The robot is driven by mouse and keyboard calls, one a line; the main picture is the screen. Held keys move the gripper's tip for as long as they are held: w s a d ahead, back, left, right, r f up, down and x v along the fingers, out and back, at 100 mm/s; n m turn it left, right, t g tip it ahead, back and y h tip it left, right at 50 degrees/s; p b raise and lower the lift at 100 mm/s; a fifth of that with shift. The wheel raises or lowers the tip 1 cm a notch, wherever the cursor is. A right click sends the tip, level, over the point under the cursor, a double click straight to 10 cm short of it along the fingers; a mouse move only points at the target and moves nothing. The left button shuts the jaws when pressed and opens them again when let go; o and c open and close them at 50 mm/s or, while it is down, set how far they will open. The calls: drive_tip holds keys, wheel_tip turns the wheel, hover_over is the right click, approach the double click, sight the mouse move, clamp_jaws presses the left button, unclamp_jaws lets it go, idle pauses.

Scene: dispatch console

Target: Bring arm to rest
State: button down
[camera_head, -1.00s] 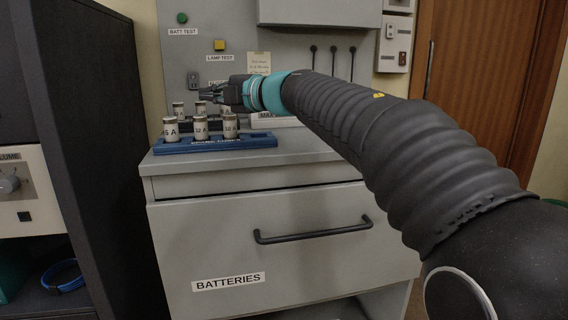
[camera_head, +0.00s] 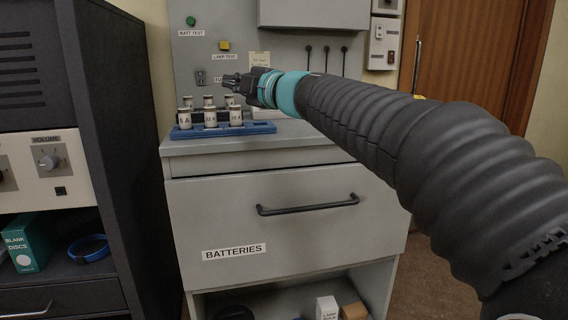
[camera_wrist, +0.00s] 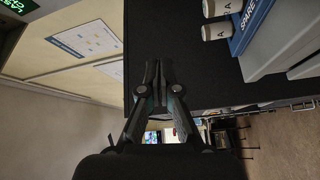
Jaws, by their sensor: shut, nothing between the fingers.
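My gripper (camera_head: 232,81) is shut and empty at the end of my outstretched arm. In the head view it appears just above and behind the blue fuse tray (camera_head: 262,128), apart from it. Several white cylindrical fuses (camera_head: 211,118) stand upright in the tray, on top of the grey cabinet. In the wrist view my gripper (camera_wrist: 158,84) has its fingers together, in front of a dark panel, with nothing between them. The blue tray (camera_wrist: 252,22) and some white fuses (camera_wrist: 216,31) show at that view's upper right.
The grey cabinet has a closed drawer (camera_head: 230,205) labelled BATTERIES, with small boxes (camera_head: 327,308) on a shelf below. A dark rack (camera_head: 125,150) stands to the left. A back panel with buttons (camera_head: 224,45) rises behind the tray. A wooden door (camera_head: 470,60) is at the right.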

drive_tip(key=s+d+f+m+t+h, duration=0.2)
drive_tip(key=d+m+t+h, duration=0.3)
drive_tip(key=d+m+h, duration=0.5)
drive_tip(key=s+d+f+m+g+h, duration=0.1)
drive_tip(key=s+d+f+m+h, duration=0.15)
drive_tip(key=d+f+m, duration=0.35)
drive_tip(key=s+d+f+m+g+h, duration=0.1)
drive_tip(key=s+d+f, duration=0.25)
drive_tip(key=d, duration=0.35)
drive_tip(key=s+d+f+m+g, duration=0.3)
drive_tip(key=s+f+m+g, duration=0.4)
drive_tip(key=s+f, duration=1.8)
drive_tip(key=f+g, duration=0.1)
drive_tip(key=g, duration=0.2)
drive_tip(key=shift+m, duration=0.4)
drive_tip(key=shift+s+d, duration=0.1)
